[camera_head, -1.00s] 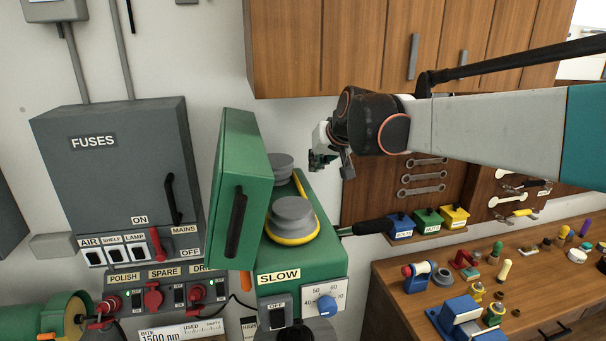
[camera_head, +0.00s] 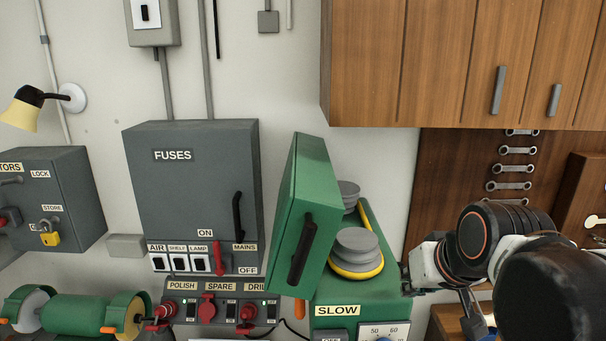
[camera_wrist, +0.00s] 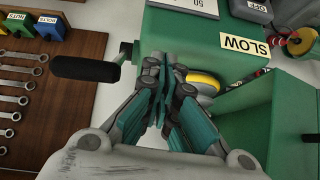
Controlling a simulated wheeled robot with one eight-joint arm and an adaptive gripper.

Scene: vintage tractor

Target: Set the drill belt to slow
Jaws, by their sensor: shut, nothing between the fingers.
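The green drill head (camera_head: 385,290) has its green cover (camera_head: 305,190) swung open at its left. Inside are a grey stepped front pulley (camera_head: 356,243) and a partly hidden rear pulley (camera_head: 349,190). The yellow belt (camera_head: 372,222) sits around the low, wide part of the front pulley; its seat on the rear one is unclear. A SLOW label (camera_head: 337,310) is on the front. My gripper (camera_head: 408,280) is shut and empty beside the drill's right side. In the wrist view its fingers (camera_wrist: 166,85) are beside a black-handled lever (camera_wrist: 85,68), apart from the handle; the belt (camera_wrist: 205,82) shows behind them.
The FUSES box (camera_head: 190,200) and the switch panel (camera_head: 215,303) are left of the drill. Wooden cupboards (camera_head: 450,70) hang above right. Spanners (camera_head: 510,168) hang on the board at right. Coloured bins (camera_wrist: 45,22) stand near the lever. Wall space above the drill is clear.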

